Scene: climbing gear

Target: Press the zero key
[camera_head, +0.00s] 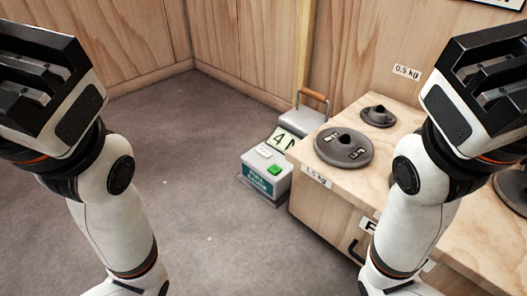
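A small grey-green box device (262,185) sits low beside the wooden cabinet, near the middle of the view. Its top has a green key (275,169) and a pale key (264,152); any marking on them is too small to read, so I cannot tell which is the zero key. A display plate (279,139) behind the keys shows a large 4. My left gripper (38,68) is raised at the upper left and my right gripper (492,85) at the upper right. Both are well apart from the device. I cannot tell whether their fingers are open or shut.
The wooden cabinet (330,212) stands right of the device, with a large dark disc weight (344,148) and a smaller one (378,115) on top. A grey case (302,121) with a wooden handle stands behind. The floor (190,150) to the left is clear.

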